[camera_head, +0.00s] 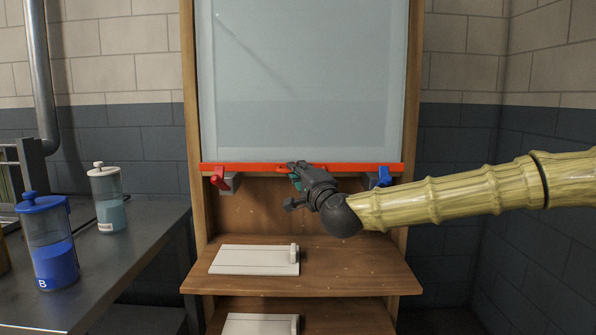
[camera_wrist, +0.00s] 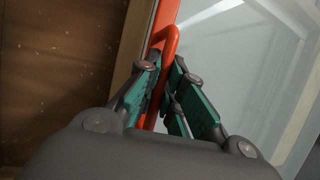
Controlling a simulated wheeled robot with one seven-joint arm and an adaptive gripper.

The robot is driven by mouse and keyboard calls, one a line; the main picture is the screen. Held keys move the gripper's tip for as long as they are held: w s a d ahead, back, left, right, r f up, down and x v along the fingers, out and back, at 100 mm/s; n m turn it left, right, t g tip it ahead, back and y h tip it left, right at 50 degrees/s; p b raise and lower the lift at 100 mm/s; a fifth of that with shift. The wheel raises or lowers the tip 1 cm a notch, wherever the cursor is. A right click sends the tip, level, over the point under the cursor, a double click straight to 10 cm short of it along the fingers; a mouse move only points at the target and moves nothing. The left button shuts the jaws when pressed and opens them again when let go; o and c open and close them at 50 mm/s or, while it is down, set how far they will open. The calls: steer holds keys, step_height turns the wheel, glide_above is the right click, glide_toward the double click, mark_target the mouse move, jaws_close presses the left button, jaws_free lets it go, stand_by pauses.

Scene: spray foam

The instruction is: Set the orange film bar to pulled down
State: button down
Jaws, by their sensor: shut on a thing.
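The orange film bar (camera_head: 350,168) runs level across the wooden frame, along the lower edge of a clear film sheet (camera_head: 310,80). My gripper (camera_head: 295,172) is at the middle of the bar. In the wrist view the teal-padded fingers of my gripper (camera_wrist: 168,95) are shut on the bar's orange loop handle (camera_wrist: 172,38). The bar (camera_wrist: 160,20) shows behind the handle. A red clip (camera_head: 219,178) sits at the bar's left end and a blue clip (camera_head: 384,177) at its right end, each by a grey block. Part of the handle is hidden by the fingers.
A wooden shelf (camera_head: 370,268) with a white board (camera_head: 240,260) lies below the bar, and another white board (camera_head: 260,324) is lower. A metal table (camera_head: 135,255) at left holds a blue jar (camera_head: 52,255) and a clear jar (camera_head: 112,214). Space right of the frame is free.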

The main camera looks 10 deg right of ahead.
steer(key=shift+f, duration=0.35)
steer(key=c, duration=1.5)
jaws_free()
steer(key=shift+r, duration=0.1)
steer(key=v, duration=1.2)
